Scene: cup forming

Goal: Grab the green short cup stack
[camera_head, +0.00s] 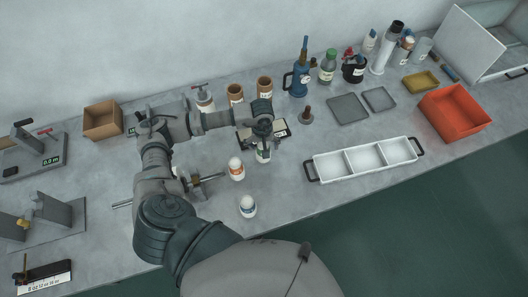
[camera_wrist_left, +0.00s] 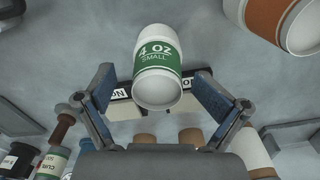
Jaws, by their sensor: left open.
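The green short cup stack (camera_head: 263,156) is white with a green band and stands on the grey table, partly hidden under my left gripper (camera_head: 262,138) in the head view. In the left wrist view the green short cup stack (camera_wrist_left: 157,62) shows large, its label reading "4 OZ SMALL". My left gripper (camera_wrist_left: 153,80) is open, with one blue-padded finger on each side of the stack's near end. Gaps show between the fingers and the stack, so it is not gripped. My right gripper is not in view.
An orange-labelled cup stack (camera_head: 236,172) and a blue-labelled one (camera_head: 247,208) stand nearby. A dark labelled object (camera_head: 279,128) lies just behind the green stack. A white three-compartment tray (camera_head: 365,160) is to the right. Several bottles stand behind. An orange bin (camera_head: 455,112) is far right.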

